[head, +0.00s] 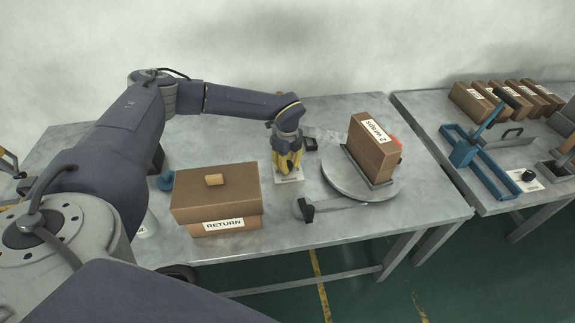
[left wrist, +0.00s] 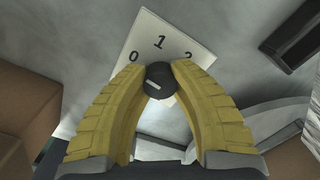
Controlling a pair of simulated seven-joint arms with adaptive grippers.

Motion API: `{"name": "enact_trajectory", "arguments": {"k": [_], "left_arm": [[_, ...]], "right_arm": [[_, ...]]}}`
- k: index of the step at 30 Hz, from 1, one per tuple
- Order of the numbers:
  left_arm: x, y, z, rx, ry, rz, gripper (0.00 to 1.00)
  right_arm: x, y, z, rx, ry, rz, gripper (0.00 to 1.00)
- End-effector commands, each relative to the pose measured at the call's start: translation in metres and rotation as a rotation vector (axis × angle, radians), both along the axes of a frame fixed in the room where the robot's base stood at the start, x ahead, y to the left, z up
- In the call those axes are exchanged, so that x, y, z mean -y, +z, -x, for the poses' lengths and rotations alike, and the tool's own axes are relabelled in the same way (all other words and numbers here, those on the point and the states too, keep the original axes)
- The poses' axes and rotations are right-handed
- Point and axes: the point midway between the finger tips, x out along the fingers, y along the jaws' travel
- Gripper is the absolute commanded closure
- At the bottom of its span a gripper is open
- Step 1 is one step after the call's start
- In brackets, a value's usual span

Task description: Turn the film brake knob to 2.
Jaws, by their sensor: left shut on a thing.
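The film brake knob (left wrist: 160,80) is a small dark round knob with a short white mark on its face. It sits on a white plate (left wrist: 148,35) marked 0, 1 and 2. The white mark lies on the left part of the face; I cannot tell for sure which number it points to. My left gripper (left wrist: 159,73) has its yellow fingertips closed on both sides of the knob. In the head view, the left gripper (head: 288,168) points down over the white plate (head: 289,178) on the table, and its fingers hide the knob. My right gripper is not in view.
A brown box labelled RETURN (head: 222,195) stands left of the plate. A grey turntable (head: 345,187) carrying a "2 wraps" box (head: 372,152) is to the right, with a black-handled bar (head: 307,209) in front. A second table holds a blue frame (head: 485,165) and several boxes.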

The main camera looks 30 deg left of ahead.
Motion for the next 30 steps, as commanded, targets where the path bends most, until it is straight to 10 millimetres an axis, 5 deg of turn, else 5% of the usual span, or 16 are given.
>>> {"name": "enact_trajectory", "arguments": {"k": [30], "left_arm": [[-0.0004, 0.0002, -0.0003, 0.0, -0.95, -0.001, 1.0]], "right_arm": [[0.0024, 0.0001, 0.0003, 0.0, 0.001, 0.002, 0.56]]}}
